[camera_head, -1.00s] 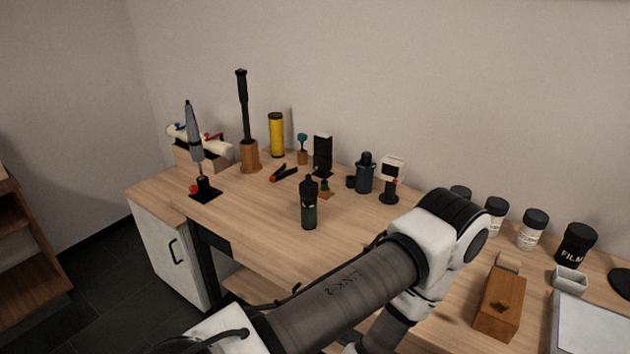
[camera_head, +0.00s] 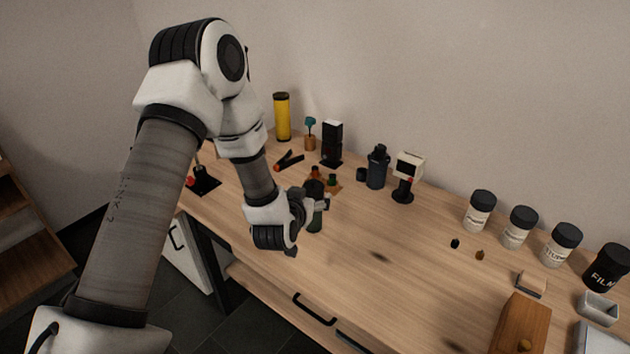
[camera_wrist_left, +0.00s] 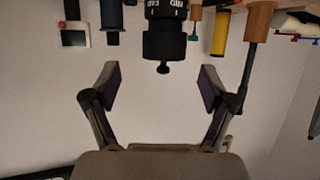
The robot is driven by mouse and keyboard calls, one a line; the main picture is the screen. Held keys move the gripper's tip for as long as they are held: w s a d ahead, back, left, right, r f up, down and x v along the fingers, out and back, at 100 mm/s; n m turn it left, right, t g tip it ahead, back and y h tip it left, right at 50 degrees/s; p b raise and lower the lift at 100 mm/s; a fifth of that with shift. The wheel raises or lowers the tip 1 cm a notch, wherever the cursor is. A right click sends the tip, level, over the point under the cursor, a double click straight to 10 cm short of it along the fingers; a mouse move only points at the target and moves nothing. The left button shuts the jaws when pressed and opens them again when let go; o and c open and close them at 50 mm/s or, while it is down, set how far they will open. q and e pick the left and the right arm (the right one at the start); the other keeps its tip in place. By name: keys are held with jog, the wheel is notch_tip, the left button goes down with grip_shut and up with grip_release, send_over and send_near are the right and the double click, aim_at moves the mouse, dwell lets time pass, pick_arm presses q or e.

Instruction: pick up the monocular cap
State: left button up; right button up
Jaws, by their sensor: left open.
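A dark upright monocular (camera_head: 315,222) with a green lower body stands near the table's front edge in the head view, partly hidden by my left gripper (camera_head: 318,200). Its black cap (camera_head: 314,188) is on top. In the left wrist view, which shows the scene upside down, the monocular (camera_wrist_left: 167,12) has white markings. Its black cap (camera_wrist_left: 165,43), with a small knob, points down the picture. My left gripper (camera_wrist_left: 160,75) is open, its fingers spread either side of the knob's line; the cap's main part lies beyond the fingertips. No contact shows. My right gripper is not in view.
Behind the monocular stand a yellow cylinder (camera_head: 282,117), a black box-like item (camera_head: 331,143), a dark blue device (camera_head: 377,168) and a white-headed stand (camera_head: 406,172). Labelled jars (camera_head: 479,210) and a wooden box (camera_head: 522,325) are at right. The table's middle is mostly clear.

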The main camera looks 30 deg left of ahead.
aim_at(311, 191)
pick_arm(q)
jog(key=x, duration=0.3)
jog(key=p+x, duration=0.1)
jog(key=x, duration=0.1)
jog(key=shift+w+a+f, duration=0.2)
jog(key=shift+w+a, duration=0.1)
jog(key=shift+a, duration=0.05)
jog(key=shift+s+d+r, duration=0.1)
jog(key=shift+c, duration=1.4)
jog(key=c, duration=0.6)
